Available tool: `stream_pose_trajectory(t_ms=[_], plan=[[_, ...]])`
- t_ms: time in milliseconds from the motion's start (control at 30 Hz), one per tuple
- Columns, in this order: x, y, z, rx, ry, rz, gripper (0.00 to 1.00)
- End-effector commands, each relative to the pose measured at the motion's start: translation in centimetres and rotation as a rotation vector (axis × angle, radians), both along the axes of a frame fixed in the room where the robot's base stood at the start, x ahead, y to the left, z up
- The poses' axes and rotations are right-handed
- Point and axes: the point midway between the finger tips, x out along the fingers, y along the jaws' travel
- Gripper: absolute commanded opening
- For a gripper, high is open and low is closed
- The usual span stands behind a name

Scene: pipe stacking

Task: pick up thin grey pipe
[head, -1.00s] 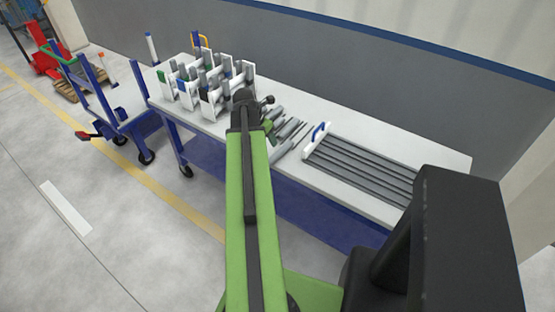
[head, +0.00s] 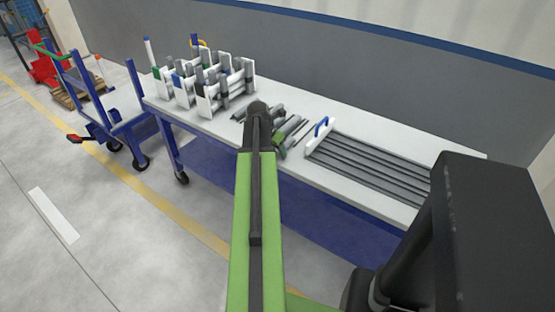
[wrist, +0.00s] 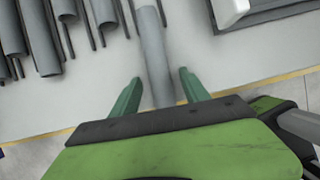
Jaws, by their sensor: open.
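In the wrist view, a wide grey pipe (wrist: 154,58) lies on the white table and runs between the two green fingers of my gripper (wrist: 159,76). The fingers are open, one on each side of the pipe and apart from it. Thin grey pipes, one of them (wrist: 122,19) just left of the wide pipe and another (wrist: 93,26) further left, lie nearby. In the head view, loose grey pipes (head: 293,128) lie mid-table, and my gripper (head: 280,146) is partly hidden behind my arm. Which pipe is the thin grey one of the task I cannot tell.
A tray (head: 312,152) of long grey pipes with a blue handle lies at right. The table's front edge runs close under my gripper. A blue cart (head: 128,118) stands at the left.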

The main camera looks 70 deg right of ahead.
Motion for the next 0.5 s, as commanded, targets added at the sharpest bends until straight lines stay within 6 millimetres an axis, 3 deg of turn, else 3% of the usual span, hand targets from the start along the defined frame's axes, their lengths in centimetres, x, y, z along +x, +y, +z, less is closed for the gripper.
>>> stream_pose_trajectory(t_ms=[200, 500], plan=[[-0.04, -0.07, -0.08, 0.000, 0.000, 0.000, 0.53], [-0.07, -0.06, -0.07, 0.000, 0.000, -0.001, 0.14]])
